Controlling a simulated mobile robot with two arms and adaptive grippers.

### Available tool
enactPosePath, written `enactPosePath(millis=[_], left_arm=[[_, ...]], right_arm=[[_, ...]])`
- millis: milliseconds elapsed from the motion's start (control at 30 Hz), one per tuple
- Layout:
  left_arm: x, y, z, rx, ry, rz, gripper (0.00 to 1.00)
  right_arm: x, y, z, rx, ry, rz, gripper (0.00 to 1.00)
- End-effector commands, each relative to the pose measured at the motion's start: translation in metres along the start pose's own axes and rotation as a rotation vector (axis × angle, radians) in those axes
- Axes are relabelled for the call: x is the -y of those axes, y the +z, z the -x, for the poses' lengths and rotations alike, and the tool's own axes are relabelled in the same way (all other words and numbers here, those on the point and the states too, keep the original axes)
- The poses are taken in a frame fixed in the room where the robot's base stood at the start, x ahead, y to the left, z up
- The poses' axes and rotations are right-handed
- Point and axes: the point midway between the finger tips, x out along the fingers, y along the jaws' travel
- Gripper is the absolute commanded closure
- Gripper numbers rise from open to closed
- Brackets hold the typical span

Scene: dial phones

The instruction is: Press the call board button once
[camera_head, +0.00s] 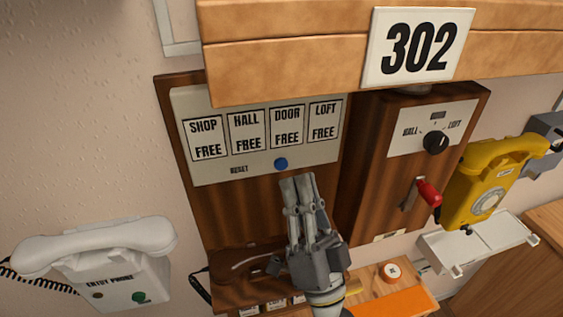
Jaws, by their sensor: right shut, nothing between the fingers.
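The call board (198,109) is a wooden panel with a pale plate at the centre left, with SHOP, HALL, DOOR and LOFT windows that all read FREE. A small blue button (281,164) sits at the lower edge of the plate, right of the word RESET. My right gripper (297,181) is shut and empty, its fingertips just below the blue button in the picture. I cannot tell whether they touch the board. The gripper hides part of the lower board. My left gripper is not in view.
A white entry phone (110,262) is at the lower left. Right of the board are a wooden box with a black knob (436,143) and red-handled lever (429,193), then a yellow dial phone (487,190). A wooden beam with a 302 sign (419,46) overhangs the board.

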Motion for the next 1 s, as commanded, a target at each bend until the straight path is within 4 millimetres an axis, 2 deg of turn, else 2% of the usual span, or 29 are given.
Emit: enactPosePath(millis=[333,1000], left_arm=[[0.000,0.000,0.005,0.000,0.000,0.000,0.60],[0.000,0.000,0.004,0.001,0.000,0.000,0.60]], right_arm=[[0.015,-0.015,0.020,0.000,0.000,0.001,1.00],[0.015,-0.015,0.020,0.000,-0.001,0.000,1.00]])
